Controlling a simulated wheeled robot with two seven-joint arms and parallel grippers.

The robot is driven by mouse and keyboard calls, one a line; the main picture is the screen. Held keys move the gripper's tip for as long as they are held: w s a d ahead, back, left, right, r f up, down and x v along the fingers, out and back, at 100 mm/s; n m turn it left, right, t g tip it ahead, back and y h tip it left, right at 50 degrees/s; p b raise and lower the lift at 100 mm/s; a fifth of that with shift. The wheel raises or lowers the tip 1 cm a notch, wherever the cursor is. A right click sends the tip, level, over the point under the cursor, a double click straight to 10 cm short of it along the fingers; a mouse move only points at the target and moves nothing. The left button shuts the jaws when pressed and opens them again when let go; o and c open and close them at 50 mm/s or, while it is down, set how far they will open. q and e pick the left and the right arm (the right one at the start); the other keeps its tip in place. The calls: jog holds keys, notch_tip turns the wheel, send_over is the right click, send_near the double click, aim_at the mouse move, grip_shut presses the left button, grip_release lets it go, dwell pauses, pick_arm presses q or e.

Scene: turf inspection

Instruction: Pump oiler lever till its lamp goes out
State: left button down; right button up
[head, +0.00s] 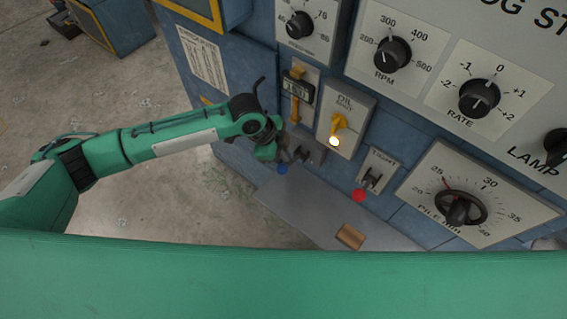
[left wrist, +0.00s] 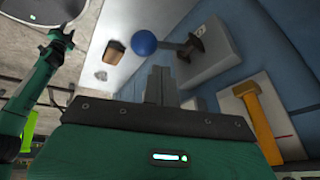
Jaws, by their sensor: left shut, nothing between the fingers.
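The knob (left wrist: 144,43) and box (left wrist: 212,55) also show in the left wrist view. My left gripper (head: 279,156) is shut and empty beside the blue knob. In the left wrist view its fingers (left wrist: 159,85) point towards the knob, with an apparent small gap.
A second lever with a red ball (head: 359,195) is to the right. A yellow handle (head: 295,108) hangs above the left gripper. A brown block (head: 350,237) lies on the grey shelf (head: 300,208). Dials fill the upper right. Open floor (head: 180,205) is left.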

pick_arm(q)
jog(key=shift+s+a+f, duration=0.1)
jog(key=shift+f, duration=0.05)
jog(key=shift+f, duration=0.25)
dwell(0.5)
